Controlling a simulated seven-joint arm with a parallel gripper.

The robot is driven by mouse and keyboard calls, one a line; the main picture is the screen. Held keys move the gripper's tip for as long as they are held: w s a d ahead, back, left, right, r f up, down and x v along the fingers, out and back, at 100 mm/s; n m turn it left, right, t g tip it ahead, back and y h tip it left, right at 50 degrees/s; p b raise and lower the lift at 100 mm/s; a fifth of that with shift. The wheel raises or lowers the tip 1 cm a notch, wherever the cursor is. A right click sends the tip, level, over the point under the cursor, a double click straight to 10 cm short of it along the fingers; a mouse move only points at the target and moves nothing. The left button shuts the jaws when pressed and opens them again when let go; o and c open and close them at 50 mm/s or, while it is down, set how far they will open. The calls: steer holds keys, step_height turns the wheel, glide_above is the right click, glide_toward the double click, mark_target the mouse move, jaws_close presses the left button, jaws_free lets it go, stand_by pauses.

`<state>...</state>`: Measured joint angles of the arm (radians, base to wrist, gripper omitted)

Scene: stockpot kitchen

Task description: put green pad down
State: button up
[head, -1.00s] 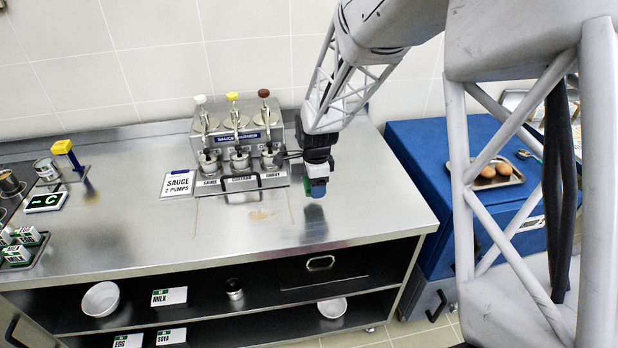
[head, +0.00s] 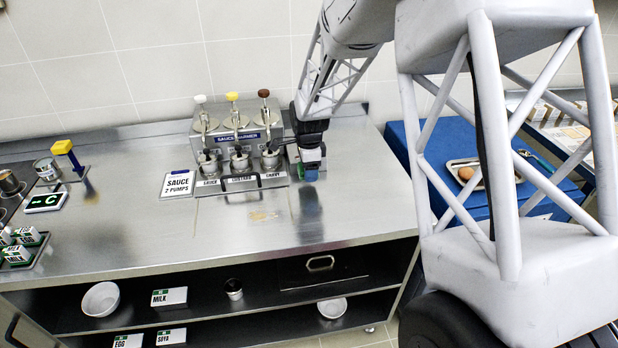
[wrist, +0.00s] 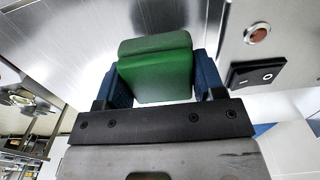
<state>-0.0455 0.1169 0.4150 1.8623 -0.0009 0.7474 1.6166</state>
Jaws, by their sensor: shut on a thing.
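The green pad (wrist: 156,72) is held between the blue fingers of my gripper (wrist: 165,85) in the wrist view. In the head view my gripper (head: 309,172) hangs at the right of the sauce warmer, above or near the steel counter (head: 250,225). Only a little of the pad shows there. I cannot tell whether the pad touches the counter. In the wrist view, brushed steel fills the area beyond the pad.
The sauce warmer (head: 239,168) with several pumps stands close to the left of my gripper. A "SAUCE 2 PUMPS" sign (head: 177,185) lies left of it. The counter in front is clear apart from a tan stain. A blue cabinet (head: 410,165) stands at the right.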

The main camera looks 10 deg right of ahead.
mark_target(309, 184)
steer(key=shift+f, duration=1.75)
steer(key=shift+f, duration=0.15)
steer(key=o, duration=0.7)
steer(key=shift+r, duration=6.15)
